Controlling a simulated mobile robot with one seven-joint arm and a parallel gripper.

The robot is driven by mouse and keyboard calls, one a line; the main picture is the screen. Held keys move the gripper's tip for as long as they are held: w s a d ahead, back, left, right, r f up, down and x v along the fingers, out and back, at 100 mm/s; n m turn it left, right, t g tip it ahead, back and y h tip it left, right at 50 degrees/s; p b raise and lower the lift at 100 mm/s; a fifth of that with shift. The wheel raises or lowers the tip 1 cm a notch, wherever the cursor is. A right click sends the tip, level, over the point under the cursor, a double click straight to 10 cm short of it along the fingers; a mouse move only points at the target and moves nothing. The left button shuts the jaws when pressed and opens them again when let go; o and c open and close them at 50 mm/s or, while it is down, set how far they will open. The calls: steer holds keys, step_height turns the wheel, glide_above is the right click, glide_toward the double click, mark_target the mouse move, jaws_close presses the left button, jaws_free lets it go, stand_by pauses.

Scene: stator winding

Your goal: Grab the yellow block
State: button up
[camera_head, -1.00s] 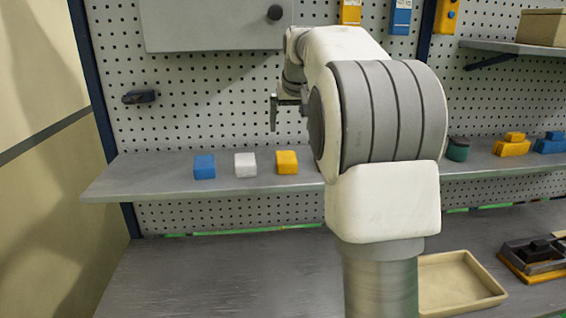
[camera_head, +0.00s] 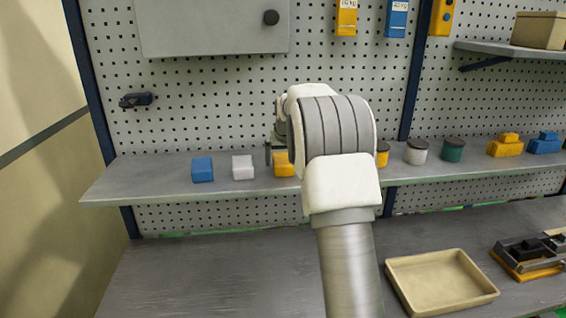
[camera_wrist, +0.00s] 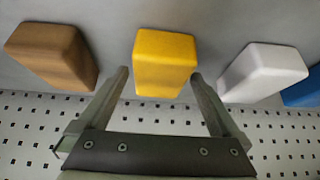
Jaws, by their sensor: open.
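The yellow block (camera_head: 284,165) sits on the grey shelf (camera_head: 140,180), partly hidden behind my arm in the head view. In the wrist view the yellow block (camera_wrist: 165,62) shows in full just ahead of my gripper (camera_wrist: 160,76). My gripper is open and empty. Its two fingertips lie on either side of the block's near part, with the right one very close to it in the picture. I cannot tell whether they touch it. In the head view my gripper (camera_head: 270,152) is low over the shelf, mostly covered by the arm.
A white block (camera_head: 243,167) and a blue block (camera_head: 203,169) stand left of the yellow one. A brown block (camera_wrist: 54,55) shows on its other side in the wrist view. Several jars and blocks line the shelf further right. A beige tray (camera_head: 393,276) lies on the bench below.

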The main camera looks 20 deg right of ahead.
steer(key=shift+w+f, duration=0.2)
steer(key=shift+f, duration=0.15)
steer(key=c, duration=1.5)
steer(key=shift+r, duration=0.15)
